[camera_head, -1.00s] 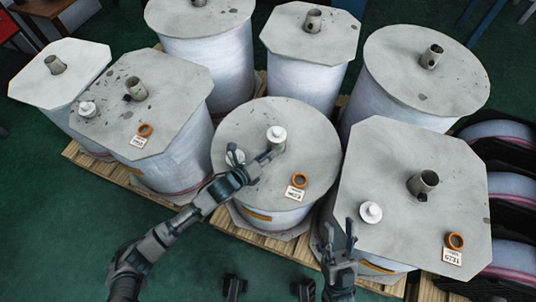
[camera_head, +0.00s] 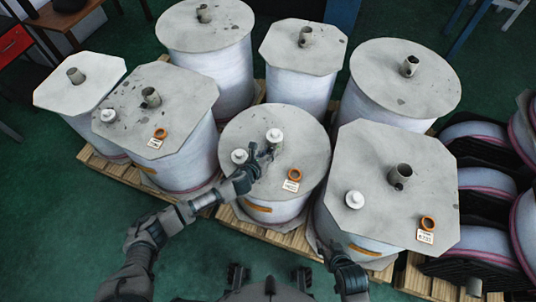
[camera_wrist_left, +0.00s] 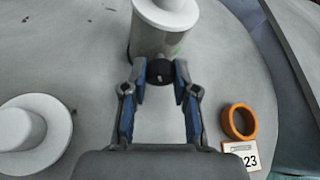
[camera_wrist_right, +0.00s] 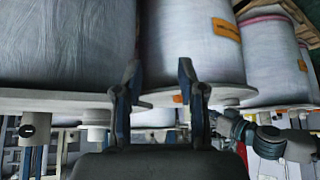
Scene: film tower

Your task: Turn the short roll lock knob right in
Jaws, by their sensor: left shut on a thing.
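The short roll (camera_head: 290,145) stands in the front row with a round grey top plate. Its core tube with a white cap (camera_head: 274,136) rises from the plate. The black lock knob (camera_wrist_left: 160,72) sticks out from the tube's side in the left wrist view. My left gripper (camera_head: 264,158) is shut on this knob, with one finger on each side. In the head view the fingers hide the knob. My right gripper (camera_wrist_right: 157,78) is open and empty, low beside the front right roll (camera_head: 385,170); its fingertips are barely visible in the head view.
A loose white cap (camera_head: 239,156) lies on the short roll's plate, left of the tube. An orange ring (camera_head: 295,174) and a label (camera_head: 291,186) lie on its right side. Taller rolls stand close around it on wooden pallets (camera_head: 278,241). Green floor is free at left.

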